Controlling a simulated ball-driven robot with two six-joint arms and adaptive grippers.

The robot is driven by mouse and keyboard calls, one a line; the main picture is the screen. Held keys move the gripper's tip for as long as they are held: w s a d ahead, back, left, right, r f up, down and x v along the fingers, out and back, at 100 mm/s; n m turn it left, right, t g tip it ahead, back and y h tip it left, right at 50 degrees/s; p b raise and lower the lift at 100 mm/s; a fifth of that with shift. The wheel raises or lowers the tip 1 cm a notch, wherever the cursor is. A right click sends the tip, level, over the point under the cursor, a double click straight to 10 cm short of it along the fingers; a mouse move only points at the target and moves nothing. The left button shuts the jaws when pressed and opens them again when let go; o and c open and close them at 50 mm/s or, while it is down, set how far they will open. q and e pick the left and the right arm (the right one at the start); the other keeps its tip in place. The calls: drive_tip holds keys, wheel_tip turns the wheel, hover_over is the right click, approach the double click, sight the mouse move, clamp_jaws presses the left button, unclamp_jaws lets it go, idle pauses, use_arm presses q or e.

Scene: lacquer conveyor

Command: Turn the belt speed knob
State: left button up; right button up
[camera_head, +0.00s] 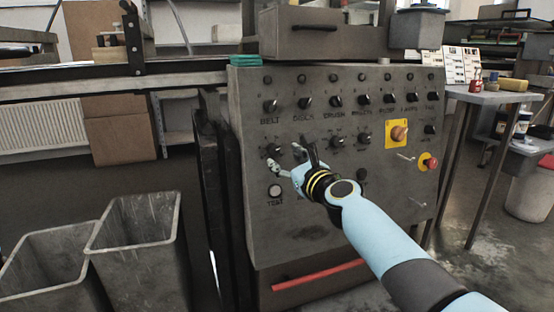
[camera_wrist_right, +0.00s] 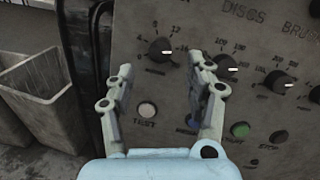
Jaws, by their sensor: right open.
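The control panel (camera_head: 300,225) is a grey sloped face with rows of black knobs. Under the BELT label, a black knob with a white pointer line (camera_head: 273,150) stands in the second row. The same knob shows in the wrist view (camera_wrist_right: 161,50), ringed by scale numbers, its pointer toward the right. My right gripper (camera_head: 290,155) is open and empty in front of the panel. In the wrist view its fingertips (camera_wrist_right: 160,64) stand apart, just below and on either side of this knob. I cannot tell whether they touch it. My left gripper is out of view.
More knobs (camera_wrist_right: 223,67) lie close on the right. A white TEST button (camera_wrist_right: 147,110) and green button (camera_wrist_right: 240,130) are below. A red emergency button (camera_head: 428,162) is at the panel's right. Grey bins (camera_head: 130,235) stand left, and a red-striped drawer (camera_head: 315,275) is below.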

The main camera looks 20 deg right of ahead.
sight(275, 151)
drive_tip(key=w, duration=0.1)
drive_tip(key=w+b, duration=0.1)
drive_tip(key=w, duration=0.2)
drive_tip(key=shift+a+f, duration=0.2)
drive_tip(key=shift+a, duration=0.05)
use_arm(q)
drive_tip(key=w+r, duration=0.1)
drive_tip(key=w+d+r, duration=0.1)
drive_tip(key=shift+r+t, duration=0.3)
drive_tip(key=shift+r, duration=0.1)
use_arm(e)
drive_tip(key=shift+w+r, duration=0.15)
drive_tip(key=shift+w, duration=0.25)
drive_tip(key=shift+c, duration=0.3)
clamp_jaws()
